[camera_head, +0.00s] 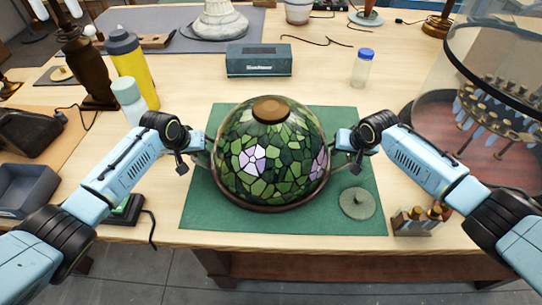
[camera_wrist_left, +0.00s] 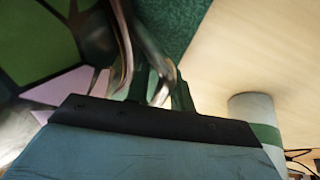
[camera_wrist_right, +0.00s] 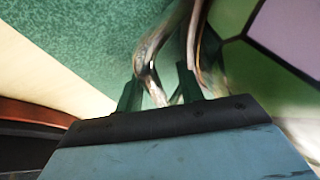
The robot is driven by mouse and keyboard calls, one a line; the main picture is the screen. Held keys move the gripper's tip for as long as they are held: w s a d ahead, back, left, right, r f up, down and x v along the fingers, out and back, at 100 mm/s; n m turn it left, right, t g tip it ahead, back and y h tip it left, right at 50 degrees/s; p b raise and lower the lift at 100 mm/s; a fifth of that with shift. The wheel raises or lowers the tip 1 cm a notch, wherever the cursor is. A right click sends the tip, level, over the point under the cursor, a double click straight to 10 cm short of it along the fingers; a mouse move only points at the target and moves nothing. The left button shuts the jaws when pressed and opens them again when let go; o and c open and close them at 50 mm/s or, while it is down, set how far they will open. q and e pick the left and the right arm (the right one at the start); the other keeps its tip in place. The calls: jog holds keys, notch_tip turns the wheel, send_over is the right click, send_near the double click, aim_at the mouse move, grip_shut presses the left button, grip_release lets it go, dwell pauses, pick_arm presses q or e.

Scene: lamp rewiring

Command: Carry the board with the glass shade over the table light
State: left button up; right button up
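The domed stained-glass shade (camera_head: 262,160), green with pale purple flowers and a brown cap, stands upright over the green mat. A dark round rim, apparently the board (camera_head: 275,207), shows under its lower edge. Curved handles stick out at its left and right sides. My left gripper (camera_head: 191,160) is at the left handle; the handle (camera_wrist_left: 127,45) shows around its fingers in the left wrist view. My right gripper (camera_head: 345,159) is at the right handle (camera_wrist_right: 150,55). Whether either closes on its handle is unclear. I cannot identify the table light.
The green mat (camera_head: 210,215) has a round green disc (camera_head: 357,203) at its right. A teal box (camera_head: 258,60) and a blue-capped jar (camera_head: 363,68) stand behind. A yellow bottle (camera_head: 135,68) is at left, a glass cylinder (camera_head: 470,110) at right. Small bottles (camera_head: 420,218) stand near the front edge.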

pick_arm(q)
grip_shut()
pick_arm(e)
jog(key=c, duration=0.5)
grip_shut()
pick_arm(q)
jog(key=shift+w+r, duration=0.15)
jog(key=shift+r, duration=0.05)
pick_arm(e)
jog(key=shift+w+r, duration=0.15)
jog(key=shift+r, duration=0.05)
jog(key=shift+r, duration=0.1)
